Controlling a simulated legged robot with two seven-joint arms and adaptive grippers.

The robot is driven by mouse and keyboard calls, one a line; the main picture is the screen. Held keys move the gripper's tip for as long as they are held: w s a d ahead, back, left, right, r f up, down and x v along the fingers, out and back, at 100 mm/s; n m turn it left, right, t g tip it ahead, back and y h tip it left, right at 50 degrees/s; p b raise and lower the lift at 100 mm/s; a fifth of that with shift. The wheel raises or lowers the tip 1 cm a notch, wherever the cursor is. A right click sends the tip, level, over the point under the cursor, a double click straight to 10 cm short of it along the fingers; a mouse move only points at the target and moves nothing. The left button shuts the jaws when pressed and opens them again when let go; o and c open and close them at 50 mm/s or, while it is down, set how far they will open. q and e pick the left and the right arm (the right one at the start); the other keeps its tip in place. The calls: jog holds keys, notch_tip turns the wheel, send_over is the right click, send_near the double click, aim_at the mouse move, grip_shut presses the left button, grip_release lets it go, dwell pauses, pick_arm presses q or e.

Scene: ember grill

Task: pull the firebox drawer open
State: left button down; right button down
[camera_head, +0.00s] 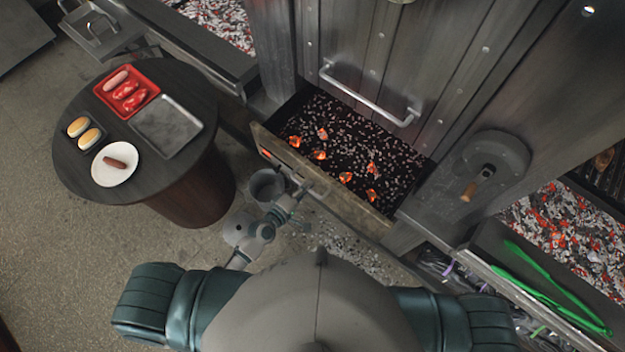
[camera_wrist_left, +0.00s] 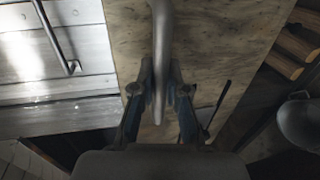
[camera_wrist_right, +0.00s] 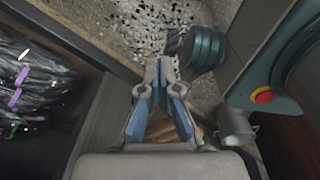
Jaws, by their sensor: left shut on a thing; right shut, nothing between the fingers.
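The firebox drawer (camera_head: 332,187) stands partly out from under the metal grill front, its inside showing dark bits and several glowing orange embers. Its front panel looks pale and stone-like in the left wrist view (camera_wrist_left: 215,40). My left gripper (camera_head: 303,188) is at the outer side of that panel. In the left wrist view my left gripper (camera_wrist_left: 160,85) is shut on the drawer's grey metal handle (camera_wrist_left: 163,30), which runs between its fingers. My right gripper (camera_wrist_right: 165,65) is shut and empty, above the gravelly ground; it is hidden in the head view.
A round dark table (camera_head: 70,170) with a red tray (camera_head: 104,92), a dark tray (camera_head: 190,115) and a white plate (camera_head: 104,178) stands left. A grey bucket (camera_head: 267,184) is beside the drawer front. Green tongs (camera_head: 545,275) lie at right. Gravelly ground lies before the drawer.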

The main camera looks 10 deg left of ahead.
pick_arm(q)
jog(key=shift+s+a+f, duration=0.25)
jog(key=shift+s+f, duration=0.1)
jog(key=shift+s, duration=0.25)
jog(key=c, duration=1.3)
grip_release()
jog(key=shift+d, duration=0.15)
jog(key=shift+o, duration=0.6)
jog(key=shift+w, duration=0.1)
jog(key=shift+w+d+r, duration=0.15)
jog(key=shift+r, duration=0.05)
jog(key=v, duration=1.2)
pick_arm(e)
jog(key=shift+s+a, duration=0.5)
jog(key=shift+a, duration=0.3)
